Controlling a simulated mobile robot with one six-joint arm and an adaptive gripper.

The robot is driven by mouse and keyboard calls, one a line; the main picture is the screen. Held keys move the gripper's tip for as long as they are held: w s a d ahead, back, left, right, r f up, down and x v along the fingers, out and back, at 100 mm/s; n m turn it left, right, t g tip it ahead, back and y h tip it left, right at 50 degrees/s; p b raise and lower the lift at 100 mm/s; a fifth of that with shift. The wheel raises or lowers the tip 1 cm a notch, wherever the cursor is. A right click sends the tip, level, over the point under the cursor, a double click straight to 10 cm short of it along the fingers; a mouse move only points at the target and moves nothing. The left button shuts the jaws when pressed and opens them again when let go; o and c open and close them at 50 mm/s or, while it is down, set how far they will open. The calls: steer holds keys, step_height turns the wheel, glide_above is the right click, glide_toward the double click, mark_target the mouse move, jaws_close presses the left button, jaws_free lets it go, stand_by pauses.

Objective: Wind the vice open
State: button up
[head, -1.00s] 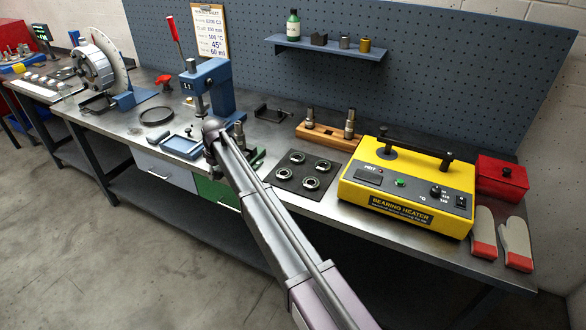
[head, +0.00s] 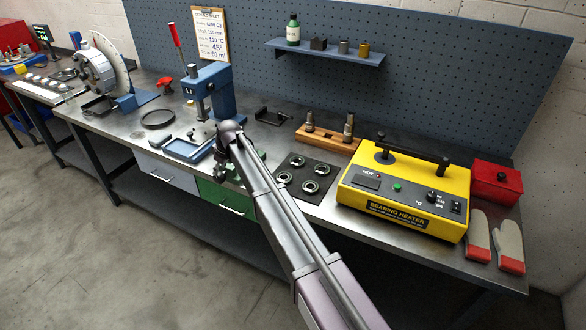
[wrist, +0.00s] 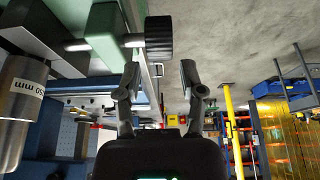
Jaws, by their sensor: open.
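The vice (wrist: 75,40) shows in the wrist view at upper left as a green body, with a steel screw running right to a dark ridged knob (wrist: 160,37). My gripper (wrist: 160,71) is open and empty. Its two fingers point toward the knob, which lies just beyond the fingertips and apart from them. A steel cylinder (wrist: 17,105) marked 50 mm is at the left edge, close to the vice. In the head view my arm hides most of the vice and the gripper.
The bench (head: 330,208) carries a blue press (head: 215,90), a blue tray (head: 190,148), a dark mat with several bearings (head: 303,174), a wooden block with fittings (head: 327,139) and a yellow bearing heater (head: 400,210). A green drawer (head: 228,198) is below the front edge. The floor in front is clear.

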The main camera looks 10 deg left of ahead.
steer(key=shift+w+p+v, duration=0.35)
steer(key=shift+p+v, duration=3.35)
steer(key=shift+v, duration=0.65)
steer(key=d+f+m+b, duration=0.2)
steer(key=d, duration=0.9)
steer(key=d+f+m+h+b, duration=0.1)
steer(key=d+f+m+b, duration=0.1)
steer(key=d, duration=1)
steer(key=shift+d+f+m+h, duration=0.25)
steer(key=shift+f+m+h, duration=0.05)
steer(key=shift+m, duration=0.2)
steer(key=shift+s, duration=0.15)
steer(key=s+d+m+h, duration=0.1)
steer(key=s+d+m, duration=0.2)
steer(key=d, duration=0.9)
steer(key=s+d+m+h, duration=0.1)
steer(key=s+d+m, duration=0.3)
steer(key=s+d, duration=0.5)
steer(key=s+d+m+g, duration=0.1)
steer(key=s+d+m, duration=0.2)
steer(key=d, duration=1.2)
steer(key=s, duration=0.3)
steer(key=shift+d+f+h, duration=0.35)
steer(key=shift+d+h, duration=0.05)
